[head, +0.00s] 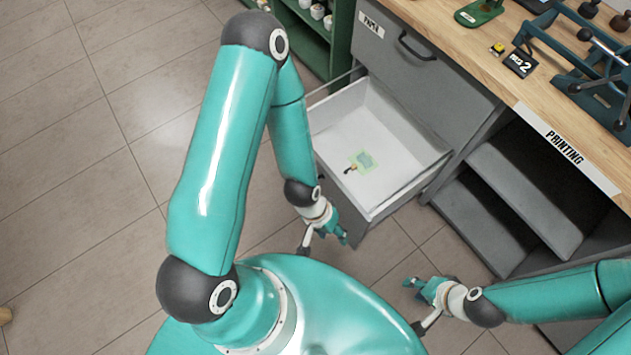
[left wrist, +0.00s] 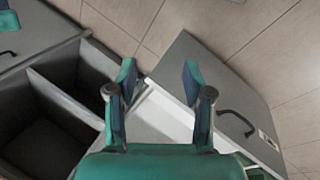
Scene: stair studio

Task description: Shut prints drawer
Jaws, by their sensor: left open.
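The prints drawer (head: 388,165) stands pulled out below a closed drawer marked PAPER, its white inside showing. A pale green print (head: 364,161) and a small dark-tipped item (head: 350,169) lie in it. My left gripper (head: 341,236) is open and empty, just outside the drawer's front; I cannot tell whether it touches. In the left wrist view its fingers (left wrist: 160,78) are spread. A grey front (left wrist: 215,90) with a dark handle (left wrist: 236,122) lies right of them there. My right gripper (head: 413,284) hangs over the floor right of the drawer; its finger gap is unclear.
The PAPER drawer (head: 425,75) sits under the wooden worktop (head: 470,45). Open grey shelves (head: 525,195) lie right of the drawer, under the PRINTING label (head: 565,150). A green shelf unit (head: 312,38) stands behind.

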